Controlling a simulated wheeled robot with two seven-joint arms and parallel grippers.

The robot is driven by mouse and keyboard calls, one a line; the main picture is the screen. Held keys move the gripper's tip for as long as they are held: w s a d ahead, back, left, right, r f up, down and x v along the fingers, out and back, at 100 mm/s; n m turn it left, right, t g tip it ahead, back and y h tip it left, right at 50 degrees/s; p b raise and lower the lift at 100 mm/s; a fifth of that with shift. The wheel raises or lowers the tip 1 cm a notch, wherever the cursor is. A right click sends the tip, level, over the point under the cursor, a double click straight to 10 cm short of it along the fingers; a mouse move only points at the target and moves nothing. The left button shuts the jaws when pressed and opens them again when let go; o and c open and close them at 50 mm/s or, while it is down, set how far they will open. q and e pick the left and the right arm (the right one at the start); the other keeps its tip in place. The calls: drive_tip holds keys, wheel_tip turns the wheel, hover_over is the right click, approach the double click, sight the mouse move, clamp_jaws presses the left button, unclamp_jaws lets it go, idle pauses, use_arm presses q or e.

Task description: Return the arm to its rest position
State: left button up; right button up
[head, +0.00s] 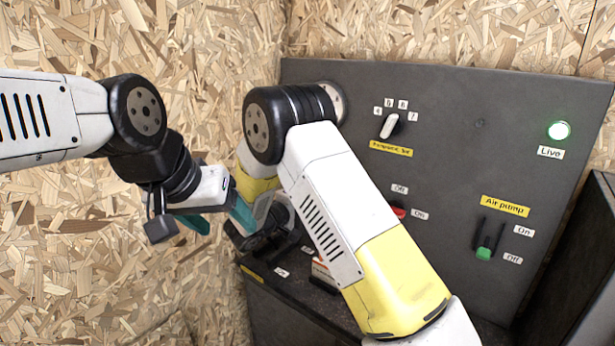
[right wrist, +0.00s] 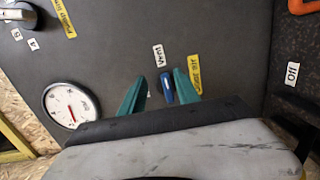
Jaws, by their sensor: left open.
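My left gripper (head: 218,218) is in the head view, with teal fingers apart and nothing seen between them. It hangs in front of the chipboard wall, left of the dark panel. My right arm (head: 325,190) reaches up across the panel's left part and bends at a black joint; its gripper cannot be made out in the head view. In the right wrist view my right gripper (right wrist: 160,92) has its teal fingers apart. A small blue handle (right wrist: 167,88) shows between the fingertips, closer to the right one; whether they touch it I cannot tell.
The dark panel (head: 460,150) carries a white selector knob (head: 390,125), a lit green lamp (head: 559,130), a red switch (head: 398,212) and a green-tipped air pump lever (head: 484,252). A round gauge (right wrist: 70,103) shows in the right wrist view. Chipboard walls (head: 120,250) stand close.

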drive_tip(key=s+d+r+m+g+y, duration=0.25)
drive_tip(key=s+d+g, duration=0.25)
drive_tip(key=s+d, duration=0.35)
drive_tip(key=s+d+r+m+g+y, duration=0.1)
drive_tip(key=s+d+r+m+g, duration=0.35)
drive_tip(key=s+d, duration=0.45)
drive_tip(key=s+a+r+m+t+y, duration=0.1)
drive_tip(key=s+a+r+y, duration=0.1)
drive_tip(key=s+y, duration=0.3)
drive_tip(key=s+a+r+m+t+y, duration=0.1)
drive_tip(key=s+r+y, duration=0.4)
drive_tip(key=s, duration=0.6)
drive_tip(key=shift+a+r+t, duration=0.15)
drive_tip(key=shift+a+t, duration=0.2)
drive_tip(key=shift+a, duration=0.25)
